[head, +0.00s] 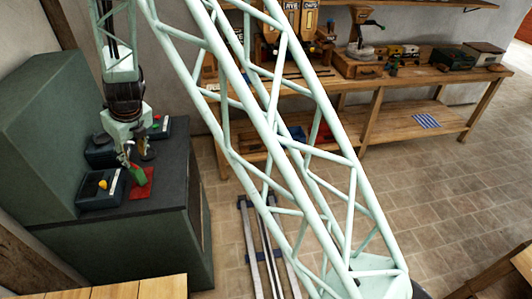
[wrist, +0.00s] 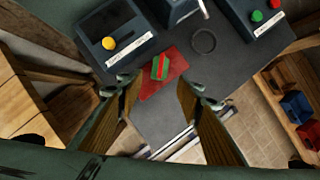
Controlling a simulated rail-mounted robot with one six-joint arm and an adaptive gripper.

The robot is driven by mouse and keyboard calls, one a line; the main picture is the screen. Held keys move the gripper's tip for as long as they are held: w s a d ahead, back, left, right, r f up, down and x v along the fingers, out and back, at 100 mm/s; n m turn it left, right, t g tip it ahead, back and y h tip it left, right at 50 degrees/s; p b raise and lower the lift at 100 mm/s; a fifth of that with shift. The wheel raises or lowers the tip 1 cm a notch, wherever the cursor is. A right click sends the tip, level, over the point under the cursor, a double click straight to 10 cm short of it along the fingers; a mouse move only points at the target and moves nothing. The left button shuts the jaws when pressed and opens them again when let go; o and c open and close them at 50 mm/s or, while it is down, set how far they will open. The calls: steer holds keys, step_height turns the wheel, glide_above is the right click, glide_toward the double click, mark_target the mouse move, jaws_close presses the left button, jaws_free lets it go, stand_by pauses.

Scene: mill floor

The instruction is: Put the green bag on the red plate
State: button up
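The green bag (wrist: 160,67), with a red band on it, appears to rest on the red plate (wrist: 176,60) in the wrist view. In the head view the green bag (head: 137,173) shows over the left part of the red plate (head: 145,186), on the dark worktop. My gripper (wrist: 164,92) is open in the wrist view, its two fingers wide apart, with the bag beyond the gap between the tips and touching neither. In the head view my gripper (head: 136,158) is just above the bag and partly hides its surroundings.
A control box with a yellow button (wrist: 109,43) stands left of the plate. Another box with green and red buttons (wrist: 257,15) is farther right. A dark ring (wrist: 204,41) lies on the worktop (head: 170,200). A long wooden workbench (head: 420,80) stands along the wall.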

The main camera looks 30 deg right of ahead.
steer(key=s+d+r+n, duration=0.4)
steer(key=s+r+n, duration=0.1)
steer(key=s+r, duration=0.35)
steer(key=s+d+r+n, duration=0.55)
steer(key=s+r, duration=0.25)
steer(key=r, duration=0.2)
steer(key=s+d+r+n, duration=0.4)
steer(key=s+r+n, duration=0.2)
steer(key=s+r, duration=0.25)
steer(key=s+d+r+n, duration=0.1)
steer(key=s+d+n, duration=0.2)
steer(key=s, duration=0.7)
steer(key=s+d+r+n+h, duration=0.1)
steer(key=s+d+r+n, duration=0.1)
steer(key=s+n, duration=0.4)
steer(key=s+d+r+n, duration=0.2)
steer(key=s+d+n, duration=0.2)
steer(key=s, duration=1.1)
steer(key=shift+s+d+n+h, duration=0.15)
steer(key=shift+d+n+h, duration=0.25)
steer(key=shift+n, duration=0.25)
step_height(320, 180, down, 11)
steer(key=b, duration=1.1)
steer(key=shift+r, duration=0.15)
